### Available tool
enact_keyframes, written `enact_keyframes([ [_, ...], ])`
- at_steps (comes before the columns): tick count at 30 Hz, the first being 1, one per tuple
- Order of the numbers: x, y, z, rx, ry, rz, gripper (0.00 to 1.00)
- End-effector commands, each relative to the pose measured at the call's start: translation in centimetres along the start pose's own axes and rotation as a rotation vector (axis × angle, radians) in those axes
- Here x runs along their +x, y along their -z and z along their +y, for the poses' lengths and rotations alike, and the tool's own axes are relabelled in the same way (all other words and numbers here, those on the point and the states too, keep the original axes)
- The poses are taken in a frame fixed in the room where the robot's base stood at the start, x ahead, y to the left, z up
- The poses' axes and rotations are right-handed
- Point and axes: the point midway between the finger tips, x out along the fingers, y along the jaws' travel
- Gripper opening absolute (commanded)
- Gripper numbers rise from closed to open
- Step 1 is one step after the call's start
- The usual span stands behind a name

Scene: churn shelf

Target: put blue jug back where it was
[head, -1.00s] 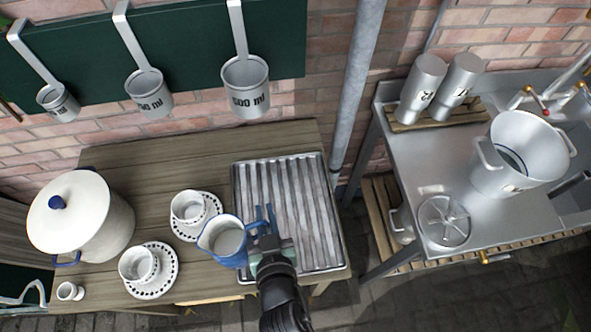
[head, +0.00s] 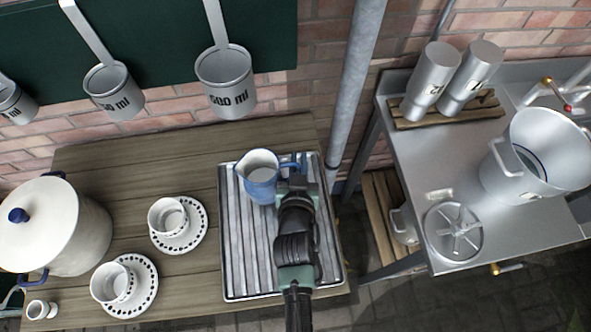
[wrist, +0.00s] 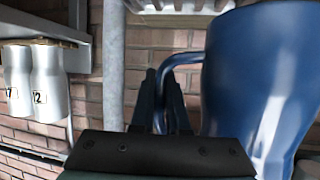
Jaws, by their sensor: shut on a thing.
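The blue jug (head: 262,183), white inside, is upright at the upper left part of the ribbed metal drainer tray (head: 238,265) in the head view. My gripper (head: 296,172) is shut on its handle, to the right of the jug's body. In the wrist view the jug (wrist: 262,80) fills the right side and my gripper's fingers (wrist: 168,100) close around the handle. I cannot tell whether the jug's base touches the tray.
Two white cups on dotted saucers (head: 190,238) (head: 150,290) stand left of the tray. A white lidded pot (head: 60,235) and small white cup (head: 40,310) are further left. Measuring cups (head: 228,85) hang behind. Bare wood lies behind the tray; a pipe (head: 350,90) stands right.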

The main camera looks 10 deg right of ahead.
Motion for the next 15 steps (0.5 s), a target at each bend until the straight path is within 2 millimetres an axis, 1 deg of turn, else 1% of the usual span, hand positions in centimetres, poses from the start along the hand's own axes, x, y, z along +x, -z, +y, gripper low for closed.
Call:
enact_keyframes([
  [2, 0.3, -0.6, 0.0, 0.002, 0.001, 0.003, 0.00],
  [6, 1.2, -2.7, 0.1, 0.002, -0.001, 0.002, 0.00],
  [9, 1.6, -3.6, 0.1, 0.001, 0.001, 0.003, 0.00],
  [15, 1.7, -3.8, 0.0, 0.002, 0.003, 0.005, 0.00],
])
